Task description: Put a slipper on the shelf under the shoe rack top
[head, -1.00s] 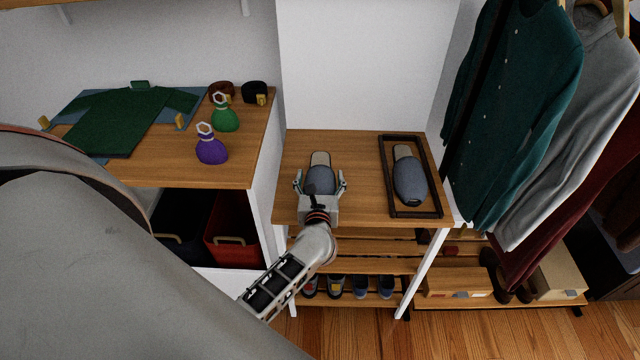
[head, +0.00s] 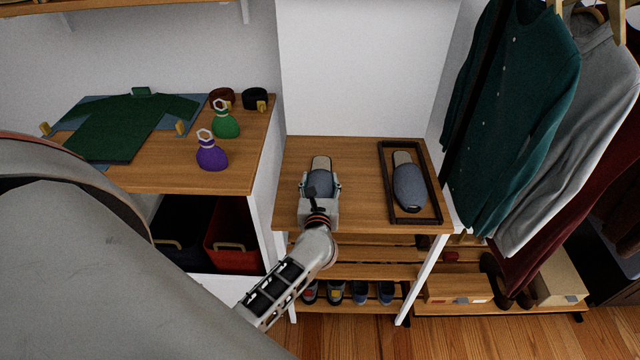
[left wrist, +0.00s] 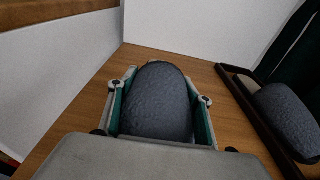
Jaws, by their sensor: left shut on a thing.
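A grey slipper (head: 320,180) with a tan insole lies on the wooden shoe rack top (head: 358,185). My left gripper (head: 320,187) is shut on this slipper, one finger on each side; the left wrist view shows the same slipper (left wrist: 158,103) between the fingers. A second grey slipper (head: 409,187) lies in a dark-framed tray (head: 434,190) on the right of the top; it also shows in the left wrist view (left wrist: 288,118). The slatted shelf (head: 375,249) under the top is partly hidden by my left arm. My right gripper is not in view.
Several shoes (head: 360,293) stand on the lowest rack level. Hanging clothes (head: 510,120) are close on the right.

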